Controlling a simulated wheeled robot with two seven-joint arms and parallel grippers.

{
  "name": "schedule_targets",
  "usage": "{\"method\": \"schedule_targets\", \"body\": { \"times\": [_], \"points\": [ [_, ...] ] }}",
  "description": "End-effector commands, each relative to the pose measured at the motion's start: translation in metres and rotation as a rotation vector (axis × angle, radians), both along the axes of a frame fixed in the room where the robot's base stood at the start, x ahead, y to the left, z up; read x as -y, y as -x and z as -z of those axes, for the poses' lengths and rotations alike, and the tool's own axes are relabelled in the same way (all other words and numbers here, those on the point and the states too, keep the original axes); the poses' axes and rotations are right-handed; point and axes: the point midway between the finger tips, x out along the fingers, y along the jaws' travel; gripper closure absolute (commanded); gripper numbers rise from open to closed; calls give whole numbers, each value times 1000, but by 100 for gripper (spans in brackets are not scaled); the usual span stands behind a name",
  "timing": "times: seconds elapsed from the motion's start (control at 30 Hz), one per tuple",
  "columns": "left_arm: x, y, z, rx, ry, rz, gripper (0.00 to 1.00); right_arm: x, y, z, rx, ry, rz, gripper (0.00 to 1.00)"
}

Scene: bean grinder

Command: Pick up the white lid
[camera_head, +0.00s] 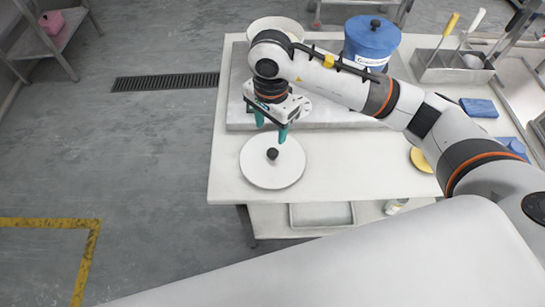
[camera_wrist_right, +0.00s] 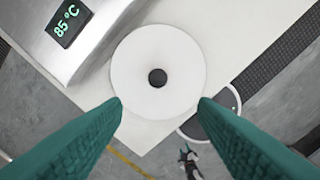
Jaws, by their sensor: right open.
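The white lid (camera_head: 272,176) is a flat round disc with a black knob in its middle. It lies flat on the white table near the front left corner in the head view. In the right wrist view the whole lid (camera_wrist_right: 157,50) shows, its knob between the fingers and a little beyond the fingertips. My right gripper (camera_head: 271,128) points down above the lid's far edge, with its teal fingers spread and nothing between them. Its fingers (camera_wrist_right: 160,104) also show wide apart in the right wrist view.
Behind the lid is a grey slab (camera_head: 240,108) with a white bowl (camera_head: 275,24) and a blue lidded canister (camera_head: 372,42). A metal bin (camera_head: 452,72) with tools stands at the back right.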

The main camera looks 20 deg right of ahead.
Motion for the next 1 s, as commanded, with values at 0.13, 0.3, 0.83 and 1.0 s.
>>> {"method": "schedule_targets", "body": {
  "times": [0.13, 0.3, 0.83, 1.0],
  "points": [
    [0, 0, -8, 0, 0, 0, 60, 2, 1, 21, -7, 12, 1, 46],
    [0, 0, -15, 0, 0, 0, 60, 2, 1, 50, -7, 8, 1, 46],
    [-1, 0, -35, 0, -1, 0, 60, 6, -7, 109, -6, 4, 1, 46],
    [-1, 0, -35, 0, -1, 0, 60, 6, -8, 118, -2, 5, 0, 46]
  ]
}}
